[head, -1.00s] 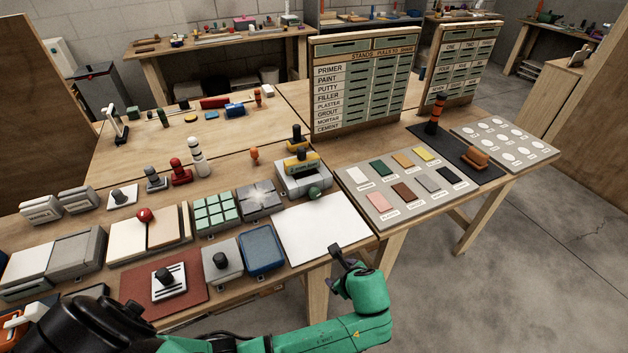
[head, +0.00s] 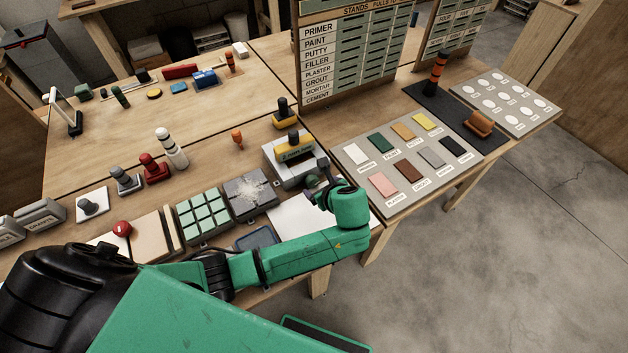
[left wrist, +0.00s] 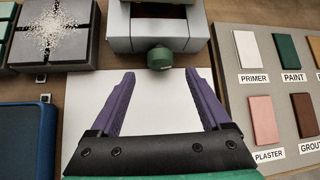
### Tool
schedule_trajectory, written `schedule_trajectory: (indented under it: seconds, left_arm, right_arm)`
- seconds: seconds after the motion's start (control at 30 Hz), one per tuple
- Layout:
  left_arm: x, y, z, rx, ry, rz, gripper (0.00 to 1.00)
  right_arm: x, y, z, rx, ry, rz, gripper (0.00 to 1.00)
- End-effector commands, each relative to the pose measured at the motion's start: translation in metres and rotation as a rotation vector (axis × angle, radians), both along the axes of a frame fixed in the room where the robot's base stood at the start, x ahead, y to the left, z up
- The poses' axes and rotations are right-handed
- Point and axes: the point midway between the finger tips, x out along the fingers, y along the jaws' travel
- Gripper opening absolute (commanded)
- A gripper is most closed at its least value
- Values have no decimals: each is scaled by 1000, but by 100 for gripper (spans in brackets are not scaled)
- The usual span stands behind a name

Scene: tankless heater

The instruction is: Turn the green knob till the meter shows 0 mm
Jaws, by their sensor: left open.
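The green knob (left wrist: 160,58) sticks out of the front of a grey unit (left wrist: 160,30), low in its middle. In the head view the knob (head: 312,181) is partly hidden by my left gripper (head: 321,184). The unit (head: 283,169) has a yellow and black piece (head: 294,150) on top. Small marks show on its yellow face, too small to read. In the left wrist view my left gripper (left wrist: 160,92) has its two purple fingers wide apart, with nothing between them. The knob lies just beyond the fingertips, roughly centred, not gripped. My right gripper is out of view.
A white sheet (head: 291,219) lies under my left gripper. A sample board (head: 372,181) with coloured tiles stands to the right. A grey block with white powder (head: 251,194) and a blue pad (head: 257,238) lie to the left. Tall label boards (head: 352,60) rise behind.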

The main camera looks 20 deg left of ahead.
Motion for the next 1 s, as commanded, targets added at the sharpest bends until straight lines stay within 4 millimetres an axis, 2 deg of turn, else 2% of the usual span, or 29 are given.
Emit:
schedule_trajectory:
  seconds: [0.1,0.2,0.37,0.53,0.57,0.7,0.77,1.0]
  left_arm:
    - [16,15,-20,4,1,3,81]
    - [25,22,-32,3,-1,0,81]
    - [31,27,-39,0,-1,1,81]
    - [31,27,-39,-1,0,1,81]
    - [31,26,-39,-1,0,1,77]
    - [31,26,-39,-1,0,1,23]
    - [30,26,-39,-1,0,1,0]
    - [32,25,-35,40,50,1,0]
  right_arm:
    - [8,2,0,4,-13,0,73]
    - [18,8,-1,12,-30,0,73]
    - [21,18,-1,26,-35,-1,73]
    - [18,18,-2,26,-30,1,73]
    - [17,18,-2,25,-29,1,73]
    - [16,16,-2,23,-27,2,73]
    - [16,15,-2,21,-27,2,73]
    - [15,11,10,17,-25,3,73]
